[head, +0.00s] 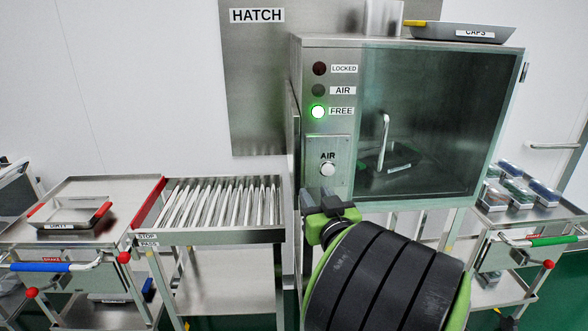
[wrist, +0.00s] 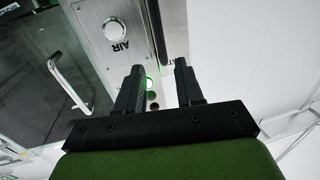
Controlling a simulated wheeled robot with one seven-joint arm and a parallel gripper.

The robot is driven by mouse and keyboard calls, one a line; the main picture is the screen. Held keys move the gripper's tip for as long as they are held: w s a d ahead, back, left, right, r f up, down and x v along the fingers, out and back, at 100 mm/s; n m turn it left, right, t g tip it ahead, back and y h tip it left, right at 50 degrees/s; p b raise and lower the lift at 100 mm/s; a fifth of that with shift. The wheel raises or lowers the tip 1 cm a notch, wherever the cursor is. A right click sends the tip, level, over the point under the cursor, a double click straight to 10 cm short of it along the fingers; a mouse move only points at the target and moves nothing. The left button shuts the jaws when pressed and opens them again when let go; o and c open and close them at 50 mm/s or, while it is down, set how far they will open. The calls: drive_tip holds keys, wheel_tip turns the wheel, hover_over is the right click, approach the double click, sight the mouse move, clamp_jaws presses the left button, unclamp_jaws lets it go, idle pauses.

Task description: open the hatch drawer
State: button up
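The hatch (head: 430,120) is a steel box with a dark glass door on its front, in the middle right of the head view. A pale upright bar handle (head: 384,140) is on the glass; it also shows at the left of the wrist view (wrist: 68,82). The door looks shut. The green FREE lamp (head: 318,112) is lit, and the LOCKED and AIR lamps are dark. My gripper (head: 320,203) is below the AIR button, left of the handle and apart from it. In the wrist view its two black fingers (wrist: 160,88) are spread with nothing between them.
The AIR button (head: 327,169) is on the panel beside the glass. A roller table (head: 210,237) and a trolley with a tray (head: 75,212) stand left. A trolley with several small boxes (head: 520,190) stands right. A CAPS tray (head: 463,32) lies on top of the hatch.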

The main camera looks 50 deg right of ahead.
sight(299, 168)
drive_tip(key=p+x, duration=0.4)
drive_tip(key=x, duration=1)
drive_tip(key=shift+c, duration=0.2)
clamp_jaws()
